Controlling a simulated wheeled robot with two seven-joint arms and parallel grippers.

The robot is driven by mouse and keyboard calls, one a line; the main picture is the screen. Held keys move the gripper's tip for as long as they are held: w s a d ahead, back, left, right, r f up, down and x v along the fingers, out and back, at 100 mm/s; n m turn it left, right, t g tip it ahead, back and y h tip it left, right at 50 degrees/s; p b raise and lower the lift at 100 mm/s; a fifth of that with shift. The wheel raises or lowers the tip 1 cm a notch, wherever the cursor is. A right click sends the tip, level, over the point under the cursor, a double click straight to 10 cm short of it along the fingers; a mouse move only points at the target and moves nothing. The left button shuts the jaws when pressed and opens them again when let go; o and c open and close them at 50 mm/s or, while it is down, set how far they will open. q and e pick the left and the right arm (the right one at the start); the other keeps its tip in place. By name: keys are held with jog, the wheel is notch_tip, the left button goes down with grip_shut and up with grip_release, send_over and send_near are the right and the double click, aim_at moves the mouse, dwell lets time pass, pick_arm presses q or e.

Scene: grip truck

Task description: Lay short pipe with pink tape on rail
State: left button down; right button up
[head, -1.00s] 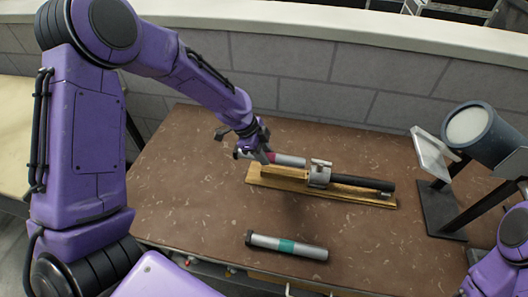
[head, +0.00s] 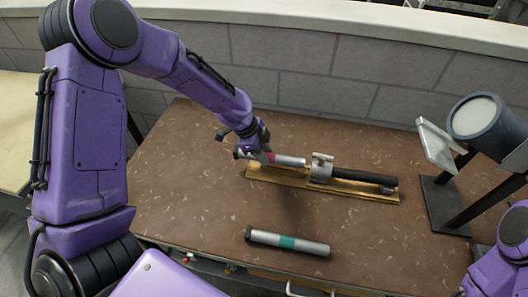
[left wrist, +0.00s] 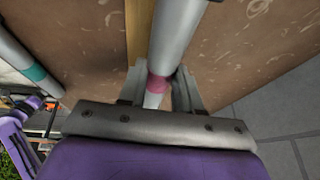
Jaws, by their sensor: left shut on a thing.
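The short grey pipe with pink tape (head: 290,161) is held in my left gripper (head: 266,156), over the left part of the wooden rail (head: 270,178). In the left wrist view the jaws (left wrist: 158,92) are shut around the pipe (left wrist: 176,22) at its pink band. The rail (left wrist: 138,32) runs alongside and behind the pipe there. Whether the pipe touches the rail, I cannot tell. A metal clamp (head: 320,168) and a black rod (head: 364,179) sit on the rail's right part. My right gripper is out of view.
A grey pipe with a teal band (head: 288,243) lies on the brown table (head: 190,190) in front of the rail. A lamp-like device (head: 486,118) on a dark stand is at the right. A block wall (head: 300,80) rises behind the table.

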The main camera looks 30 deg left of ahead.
pick_arm(q)
jog(key=shift+f, duration=0.1)
dwell(0.3)
jog(key=shift+f+b, duration=0.35)
jog(key=shift+f, duration=0.1)
jog(key=shift+f, duration=0.5)
dwell(0.7)
jog(key=c, duration=0.7)
grip_release()
jog(key=b+v, duration=0.1)
jog(key=v, duration=0.9)
jog(key=shift+s+r, duration=0.1)
jog(key=shift+r, duration=0.15)
